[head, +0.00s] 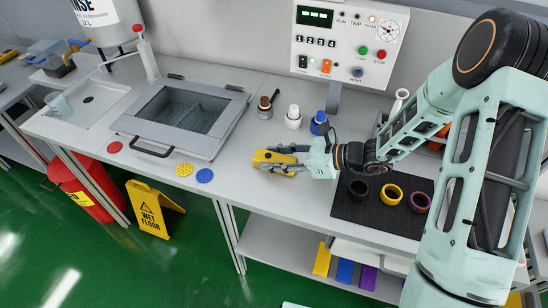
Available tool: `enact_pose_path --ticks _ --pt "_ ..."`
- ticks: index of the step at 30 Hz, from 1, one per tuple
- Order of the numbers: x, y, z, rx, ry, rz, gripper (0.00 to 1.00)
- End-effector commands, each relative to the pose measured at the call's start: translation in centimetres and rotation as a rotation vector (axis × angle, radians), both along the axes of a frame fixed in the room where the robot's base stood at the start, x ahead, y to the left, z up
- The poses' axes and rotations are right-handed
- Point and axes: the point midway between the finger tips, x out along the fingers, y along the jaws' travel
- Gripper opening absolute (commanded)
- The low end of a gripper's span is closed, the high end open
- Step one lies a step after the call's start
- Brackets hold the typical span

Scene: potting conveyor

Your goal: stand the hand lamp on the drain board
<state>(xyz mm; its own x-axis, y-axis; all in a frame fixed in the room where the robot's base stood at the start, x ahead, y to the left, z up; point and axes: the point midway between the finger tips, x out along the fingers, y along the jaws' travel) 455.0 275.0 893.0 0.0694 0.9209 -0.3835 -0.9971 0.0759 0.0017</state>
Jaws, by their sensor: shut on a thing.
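My gripper (290,158) reaches left from the arm in the head view, over the middle of the grey counter. It is shut on a yellow thing with dark parts, which looks like the hand lamp (263,157). The lamp is at or just above the counter near its front edge; I cannot tell whether it touches. The fingers hide part of it. The pale drain board (107,96), with a small dark drain, is at the left, beyond the open sink basin. A clear cup (59,104) stands on its left part.
The sink basin (188,108) lies between my gripper and the drain board. Small bottles (293,117) stand behind my gripper. Red, yellow and blue discs (184,170) lie along the front edge. A dark mat (372,212) with rings is at right. A rinse tank (108,22) is behind.

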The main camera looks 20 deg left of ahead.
Motion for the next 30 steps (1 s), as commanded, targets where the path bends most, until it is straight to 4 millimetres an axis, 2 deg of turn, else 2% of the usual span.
enact_pose_path --ticks 8,9,13,24,30 --pt "0.0 0.0 -0.3 0.001 -0.001 0.000 0.09" --pt "0.0 0.0 -0.2 0.000 -0.001 -0.001 0.39" --pt "0.0 0.0 -0.1 0.000 -0.001 0.000 0.53" --pt "0.0 -0.1 0.3 0.000 -0.001 -0.001 0.53" --pt "-0.1 -3.4 1.5 -0.001 -0.003 -0.005 0.53"
